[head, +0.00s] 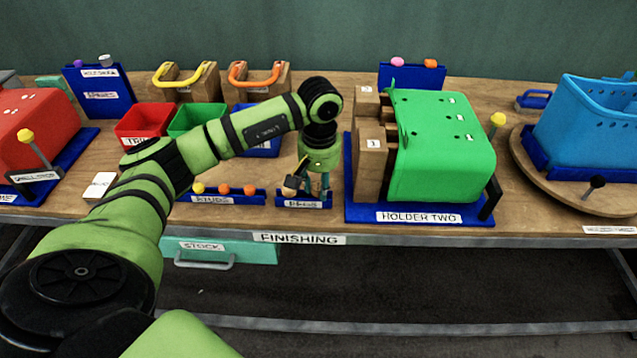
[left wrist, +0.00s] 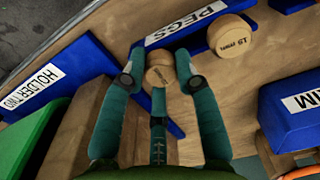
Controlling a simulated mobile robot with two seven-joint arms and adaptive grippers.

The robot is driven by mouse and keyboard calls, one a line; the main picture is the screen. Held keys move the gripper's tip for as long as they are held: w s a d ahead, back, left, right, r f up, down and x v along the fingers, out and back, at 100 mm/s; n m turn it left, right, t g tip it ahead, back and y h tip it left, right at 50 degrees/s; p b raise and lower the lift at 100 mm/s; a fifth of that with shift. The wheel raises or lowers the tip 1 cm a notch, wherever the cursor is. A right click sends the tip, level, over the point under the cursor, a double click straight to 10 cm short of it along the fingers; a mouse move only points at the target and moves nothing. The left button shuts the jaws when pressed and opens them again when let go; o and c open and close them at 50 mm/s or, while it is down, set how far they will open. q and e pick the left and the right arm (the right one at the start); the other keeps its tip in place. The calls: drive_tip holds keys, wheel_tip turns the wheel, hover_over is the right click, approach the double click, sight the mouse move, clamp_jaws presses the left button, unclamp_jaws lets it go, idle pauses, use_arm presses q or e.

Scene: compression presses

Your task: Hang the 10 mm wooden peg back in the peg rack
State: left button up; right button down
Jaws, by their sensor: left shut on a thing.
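The blue peg rack (head: 303,204), labelled PEGS, stands at the front edge of the bench. It also shows in the left wrist view (left wrist: 145,45). My left gripper (head: 317,190) reaches down over the rack's right part. In the left wrist view its teal fingers (left wrist: 158,75) are shut on a round wooden peg (left wrist: 158,77), seen from its end; its marking is not readable. I cannot tell whether this peg sits in a slot or is just above the rack. Another wooden peg, which looks marked 15 (left wrist: 230,35), is at the rack beside it. My right gripper is out of view.
Holder two (head: 419,217), with wooden blocks (head: 369,165) and a green shell (head: 440,140), stands close right of the gripper. A blue stud rack (head: 225,198) is to the left. Red (head: 140,120) and green (head: 190,118) bins stand behind.

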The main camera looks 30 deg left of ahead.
use_arm(q)
drive_tip(key=o, duration=0.9)
drive_tip(key=shift+r, duration=0.1)
wheel_tip(320, 180, up, 12)
drive_tip(key=shift+d+f, duration=0.1)
drive_tip(key=shift+s, duration=0.1)
